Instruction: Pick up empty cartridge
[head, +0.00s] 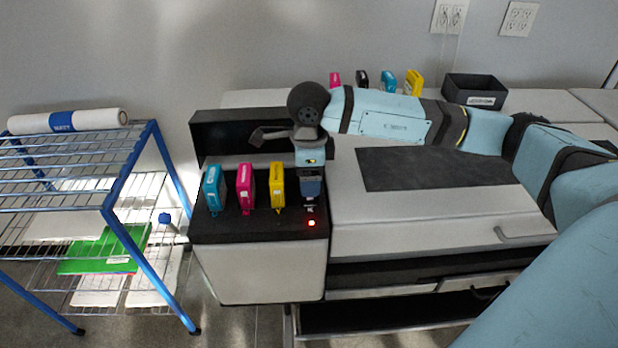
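The printer (260,262) has a black cartridge bay at its left end, holding a cyan cartridge (214,189), a magenta cartridge (246,186) and a yellow cartridge (278,185) in a row. A red light (311,223) glows in front of the fourth, rightmost place. My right gripper (312,190) points straight down over that fourth place, just right of the yellow cartridge. It hides most of that place, so I cannot make out a cartridge there or whether the fingers are shut on one. My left gripper is out of view.
Behind the printer stand spare magenta (335,80), black (362,80), cyan (388,82) and yellow (414,83) cartridges, beside a dark open bin (474,92). A blue wire rack (150,240) with a paper roll (68,121) stands left. My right arm spans the printer top.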

